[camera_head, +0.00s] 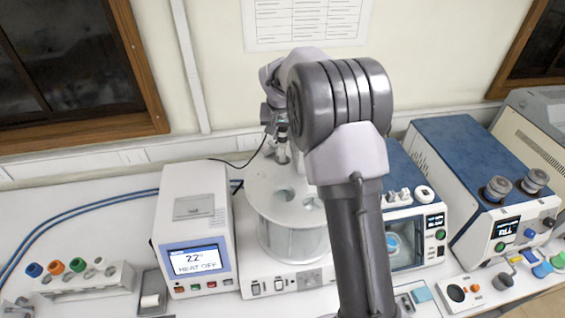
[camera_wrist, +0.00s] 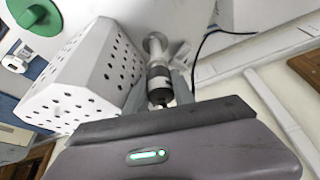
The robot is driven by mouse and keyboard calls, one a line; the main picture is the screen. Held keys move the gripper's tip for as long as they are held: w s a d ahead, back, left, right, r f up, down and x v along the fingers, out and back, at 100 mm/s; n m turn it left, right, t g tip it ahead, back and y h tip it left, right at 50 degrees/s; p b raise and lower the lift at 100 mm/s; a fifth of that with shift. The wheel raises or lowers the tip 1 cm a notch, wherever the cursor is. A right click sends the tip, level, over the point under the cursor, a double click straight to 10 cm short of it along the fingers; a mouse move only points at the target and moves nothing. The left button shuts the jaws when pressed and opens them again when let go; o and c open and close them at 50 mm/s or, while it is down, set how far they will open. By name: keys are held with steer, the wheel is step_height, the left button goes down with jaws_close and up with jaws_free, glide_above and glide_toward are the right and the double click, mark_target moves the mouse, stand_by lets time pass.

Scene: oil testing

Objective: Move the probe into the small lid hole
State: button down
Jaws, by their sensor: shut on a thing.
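The probe (camera_head: 282,152) is a slim grey-white piece with a black cable, upright over the back of the round white lid (camera_head: 262,186) in the head view. My gripper (camera_head: 279,128) is shut on it, partly hidden by my arm. In the wrist view the probe (camera_wrist: 158,82) shows a dark end between the two fingers of my gripper (camera_wrist: 158,92).
The lid covers a clear round bath (camera_head: 285,240). Left of it stands a white controller (camera_head: 195,225) reading "22" and "HEAT OFF". A blue-topped instrument (camera_head: 465,160) stands at right. A black cable (camera_head: 240,163) runs behind the bath. A perforated white box (camera_wrist: 105,75) shows in the wrist view.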

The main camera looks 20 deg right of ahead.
stand_by(0.3)
steer(key=shift+f+b, duration=1.15)
steer(key=shift+f, duration=0.2)
steer(key=shift+r, duration=0.15)
steer(key=c, duration=1.1)
jaws_free()
steer(key=shift+o, duration=0.5)
steer(key=shift+w+a, duration=0.1)
steer(key=shift+a, duration=0.15)
steer(key=shift+d, duration=0.15)
